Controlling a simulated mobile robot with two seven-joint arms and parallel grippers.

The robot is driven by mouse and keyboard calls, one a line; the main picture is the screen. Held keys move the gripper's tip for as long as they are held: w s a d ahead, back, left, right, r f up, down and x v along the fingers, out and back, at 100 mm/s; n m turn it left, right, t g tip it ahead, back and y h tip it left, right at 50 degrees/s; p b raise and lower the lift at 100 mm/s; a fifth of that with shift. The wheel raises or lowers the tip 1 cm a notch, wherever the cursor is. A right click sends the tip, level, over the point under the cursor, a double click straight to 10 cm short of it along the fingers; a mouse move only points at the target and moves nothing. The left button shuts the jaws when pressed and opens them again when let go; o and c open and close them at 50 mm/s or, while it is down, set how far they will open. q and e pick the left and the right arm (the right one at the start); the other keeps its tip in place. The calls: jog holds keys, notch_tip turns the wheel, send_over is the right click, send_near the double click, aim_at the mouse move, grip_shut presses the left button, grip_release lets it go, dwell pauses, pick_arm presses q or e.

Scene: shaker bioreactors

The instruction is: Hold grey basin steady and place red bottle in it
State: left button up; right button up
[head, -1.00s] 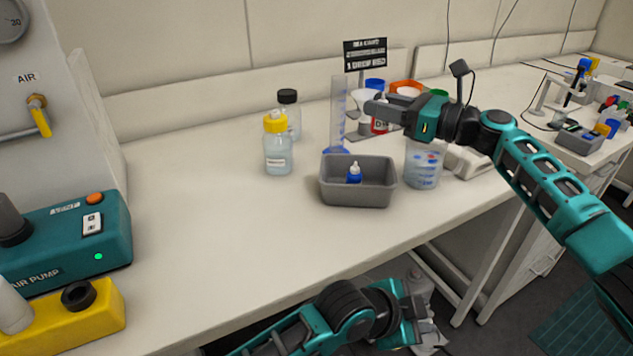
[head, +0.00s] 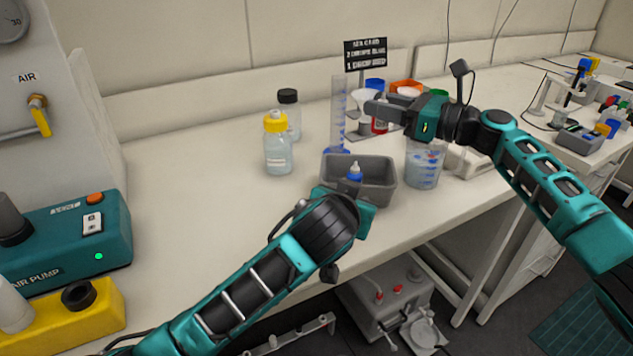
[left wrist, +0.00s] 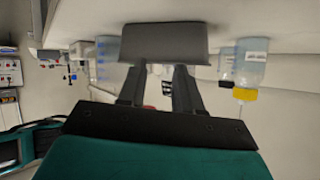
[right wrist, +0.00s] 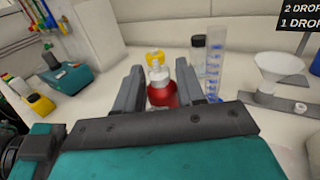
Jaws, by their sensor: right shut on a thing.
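The grey basin (head: 385,178) stands near the table's front edge, with a small blue bottle (head: 354,172) with a white tip inside it. The basin also shows in the left wrist view (left wrist: 163,42). My left gripper (left wrist: 158,74) is open, its fingers apart and pointing at the basin's near side. I cannot tell whether they touch it. In the head view my left wrist hides these fingers. My right gripper (right wrist: 160,82) is shut on the red bottle (right wrist: 161,93), which has a white cap. It holds the bottle (head: 379,126) behind and right of the basin, above the table.
A yellow-capped bottle (head: 277,155) and a black-capped bottle (head: 289,97) stand left of the basin. A measuring cylinder (head: 338,115) stands behind it and a beaker (head: 424,165) to its right. The table left of these is clear up to the air pump (head: 70,240).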

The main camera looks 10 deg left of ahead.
aim_at(323, 170)
pick_arm(q)
jog(key=w+a+r+n+t+y, duration=0.2)
jog(key=a+n, duration=0.3)
jog(key=a, duration=0.1)
jog(key=x, duration=1.1)
jog(key=shift+a+f, duration=0.15)
jog(key=shift+f, duration=0.05)
grip_shut()
